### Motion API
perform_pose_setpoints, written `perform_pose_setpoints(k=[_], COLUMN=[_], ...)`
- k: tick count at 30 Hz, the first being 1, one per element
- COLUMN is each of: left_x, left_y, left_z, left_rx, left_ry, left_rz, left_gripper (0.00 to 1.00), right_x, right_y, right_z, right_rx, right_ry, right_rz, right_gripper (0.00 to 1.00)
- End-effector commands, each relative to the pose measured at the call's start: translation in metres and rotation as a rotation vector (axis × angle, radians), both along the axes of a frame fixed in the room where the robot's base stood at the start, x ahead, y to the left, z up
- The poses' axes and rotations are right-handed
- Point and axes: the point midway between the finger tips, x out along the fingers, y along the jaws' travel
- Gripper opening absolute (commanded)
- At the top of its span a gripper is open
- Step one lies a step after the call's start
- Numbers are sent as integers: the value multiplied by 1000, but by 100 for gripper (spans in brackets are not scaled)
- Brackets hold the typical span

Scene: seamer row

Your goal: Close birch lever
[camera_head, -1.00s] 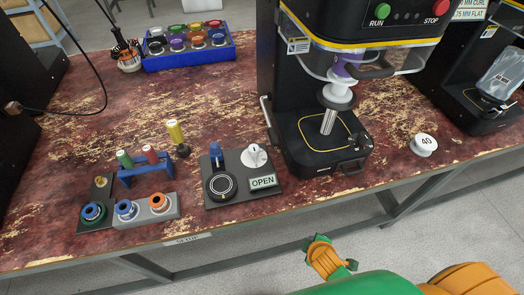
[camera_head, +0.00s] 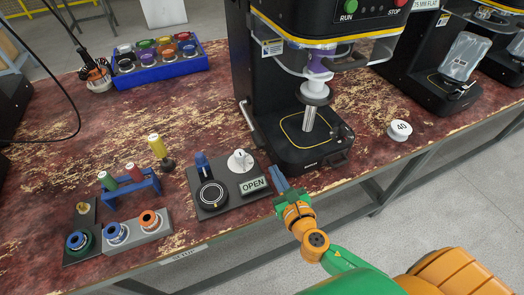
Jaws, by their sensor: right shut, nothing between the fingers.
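The seamer (camera_head: 262,90) is a black machine with yellow trim, standing at the back centre of the bench. A thin silver lever (camera_head: 247,122) runs along the left of its base. No label reading birch is legible, so I cannot tell which lever bears that name. My right gripper (camera_head: 277,174) is shut and empty. It reaches up from the lower right over the bench's front edge, near the right side of the black plate with the OPEN sign (camera_head: 253,185) and in front of the seamer's base. My left gripper is out of view.
The black plate carries a blue-handled tool (camera_head: 202,163) and a white dial (camera_head: 240,161). Left of it stand a blue rack (camera_head: 130,187) and a grey block (camera_head: 137,230) with rings. A white disc marked 40 (camera_head: 400,130) lies right of the seamer. A blue tray (camera_head: 160,71) stands behind.

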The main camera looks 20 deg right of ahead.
Motion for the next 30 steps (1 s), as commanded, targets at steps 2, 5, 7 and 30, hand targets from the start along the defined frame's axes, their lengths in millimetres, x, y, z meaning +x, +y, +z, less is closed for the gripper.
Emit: perform_pose_setpoints(k=[2, 5, 7, 30], left_x=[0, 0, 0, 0], left_y=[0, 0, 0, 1], left_z=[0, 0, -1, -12], left_rx=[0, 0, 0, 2], left_ry=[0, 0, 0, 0], left_rz=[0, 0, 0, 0], left_gripper=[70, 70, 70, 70], right_x=[5, 19, 33, 99], right_y=[3, 3, 2, 0], right_z=[0, -2, -4, -17], right_rx=[-66, -71, -68, -62], right_ry=[-7, -10, -10, -7], right_rz=[33, 33, 32, 29], right_gripper=[0, 0, 0, 0])
